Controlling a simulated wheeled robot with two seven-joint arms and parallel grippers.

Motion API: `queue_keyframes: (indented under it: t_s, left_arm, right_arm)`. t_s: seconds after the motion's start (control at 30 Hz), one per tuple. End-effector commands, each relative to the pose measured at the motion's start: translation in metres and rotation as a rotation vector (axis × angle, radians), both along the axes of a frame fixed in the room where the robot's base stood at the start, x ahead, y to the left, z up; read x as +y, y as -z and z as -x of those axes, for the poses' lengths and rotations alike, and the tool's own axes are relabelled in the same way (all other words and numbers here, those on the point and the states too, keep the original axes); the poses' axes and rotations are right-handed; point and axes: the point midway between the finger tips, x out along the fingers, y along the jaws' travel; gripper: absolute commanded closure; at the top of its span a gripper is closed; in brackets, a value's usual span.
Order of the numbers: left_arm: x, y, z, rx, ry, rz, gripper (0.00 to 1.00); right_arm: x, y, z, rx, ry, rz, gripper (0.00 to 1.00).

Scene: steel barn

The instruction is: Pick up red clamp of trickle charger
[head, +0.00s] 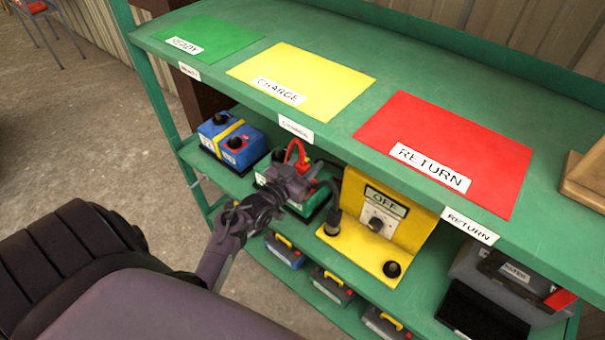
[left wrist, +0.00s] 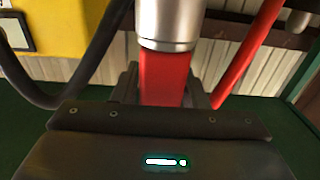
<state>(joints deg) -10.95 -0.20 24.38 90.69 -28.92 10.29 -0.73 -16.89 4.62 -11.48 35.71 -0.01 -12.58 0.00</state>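The green trickle charger (head: 310,207) stands on the middle shelf, partly hidden by my left gripper (head: 303,178). A red cable (head: 298,148) arches up behind the gripper. In the left wrist view the red clamp (left wrist: 162,78), with a silver metal cylinder (left wrist: 166,24) beyond it, sits between the dark fingers of my left gripper (left wrist: 165,92). The fingers lie close against both its sides and look shut on it. In the head view the gripper mostly hides the clamp. My right gripper is in neither view.
A yellow OFF switch stand (head: 408,235) is just right of the charger, with a black cable (head: 334,208) beside it. A blue battery (head: 232,142) stands left. The green top shelf (head: 335,70) overhangs. Several batteries stand below.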

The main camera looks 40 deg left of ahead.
Motion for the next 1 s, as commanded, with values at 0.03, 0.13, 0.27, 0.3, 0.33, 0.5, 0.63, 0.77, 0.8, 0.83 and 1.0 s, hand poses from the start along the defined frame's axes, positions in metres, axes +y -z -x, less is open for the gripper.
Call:
queue_keyframes:
  t_s: [0.03, 0.13, 0.27, 0.3, 0.33, 0.5, 0.63, 0.77, 0.8, 0.83, 1.0]
  left_arm:
    - [0.0, 0.0, 0.0, 0.0, 0.0, 0.0, 0.67]
    - [0.0, 0.0, 0.0, 0.0, 0.0, 0.0, 0.8]
    - [0.0, 0.0, 0.0, 0.0, 0.0, 0.0, 0.97]
    - [0.0, 0.0, 0.0, 0.0, 0.0, 0.0, 1.0]
    - [0.0, -0.001, 0.0, -0.001, 0.0, 0.0, 1.0]
    - [0.0, -0.001, 0.0, -0.002, 0.0, 0.0, 1.0]
    - [0.0, -0.01, 0.0, -0.003, 0.0, -0.002, 1.0]
    - [0.0, -0.034, 0.0, -0.006, 0.001, -0.003, 1.0]
    - [0.0, -0.042, 0.0, -0.005, 0.001, -0.004, 1.0]
    - [0.0, -0.048, 0.0, -0.005, 0.001, -0.004, 1.0]
    - [0.0, -0.08, 0.0, -0.004, 0.0, -0.004, 1.0]
  right_arm:
    - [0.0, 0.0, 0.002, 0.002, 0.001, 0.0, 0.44]
    - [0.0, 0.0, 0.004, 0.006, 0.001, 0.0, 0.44]
    - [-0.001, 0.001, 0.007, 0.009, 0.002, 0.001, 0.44]
    - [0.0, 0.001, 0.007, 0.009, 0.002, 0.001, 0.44]
    - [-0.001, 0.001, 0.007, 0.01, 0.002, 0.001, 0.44]
    - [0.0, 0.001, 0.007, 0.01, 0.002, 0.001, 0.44]
    - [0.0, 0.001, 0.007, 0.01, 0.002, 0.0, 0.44]
    - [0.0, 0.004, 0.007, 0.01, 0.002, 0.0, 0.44]
    - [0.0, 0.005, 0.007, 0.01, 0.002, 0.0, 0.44]
    - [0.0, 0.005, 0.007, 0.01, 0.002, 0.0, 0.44]
    - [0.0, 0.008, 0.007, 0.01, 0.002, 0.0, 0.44]
